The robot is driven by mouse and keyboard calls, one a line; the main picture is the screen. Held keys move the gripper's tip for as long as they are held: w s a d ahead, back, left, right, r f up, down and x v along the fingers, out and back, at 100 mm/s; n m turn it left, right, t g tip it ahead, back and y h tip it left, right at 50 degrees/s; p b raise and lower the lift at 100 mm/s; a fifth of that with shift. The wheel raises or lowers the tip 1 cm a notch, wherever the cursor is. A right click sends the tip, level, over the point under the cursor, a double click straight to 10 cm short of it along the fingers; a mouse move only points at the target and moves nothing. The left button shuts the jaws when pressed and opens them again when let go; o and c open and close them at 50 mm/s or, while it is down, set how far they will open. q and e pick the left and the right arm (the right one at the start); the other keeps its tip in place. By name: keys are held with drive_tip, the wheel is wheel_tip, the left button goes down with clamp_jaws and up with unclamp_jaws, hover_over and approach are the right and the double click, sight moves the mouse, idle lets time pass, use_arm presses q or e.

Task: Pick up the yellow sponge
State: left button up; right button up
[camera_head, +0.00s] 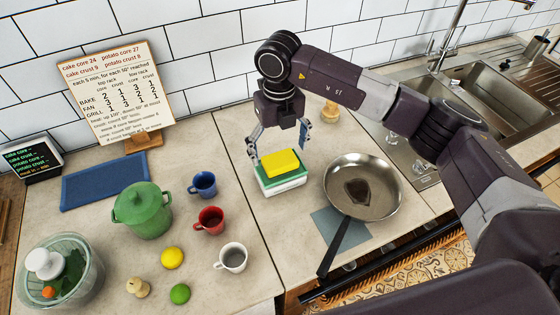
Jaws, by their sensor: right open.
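The yellow sponge (281,163) lies flat on top of a green and white block (283,184), which looks like a stack of other sponges or a small box, on the counter in the middle. My right gripper (279,152) points down over the sponge. Its two fingers are spread, one to the left of the sponge and one to the right and behind it. The gripper is open and empty; whether a finger touches the sponge I cannot tell. My left gripper is not in view.
A frying pan (390,196) with a dark piece in it stands right of the stack, its handle toward the front. Left are a blue cup (203,184), red cup (209,220), white cup (232,257) and green pot (142,209). The sink (490,90) is at the right.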

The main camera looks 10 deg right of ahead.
sight(281, 160)
drive_tip(key=f+p, duration=0.1)
drive_tip(key=f, duration=0.2)
drive_tip(key=shift+d+f+p, duration=0.2)
drive_tip(key=shift+f+p, duration=0.1)
drive_tip(key=shift+p, duration=0.1)
drive_tip(key=shift+f, duration=0.45)
drive_tip(key=c, duration=0.9)
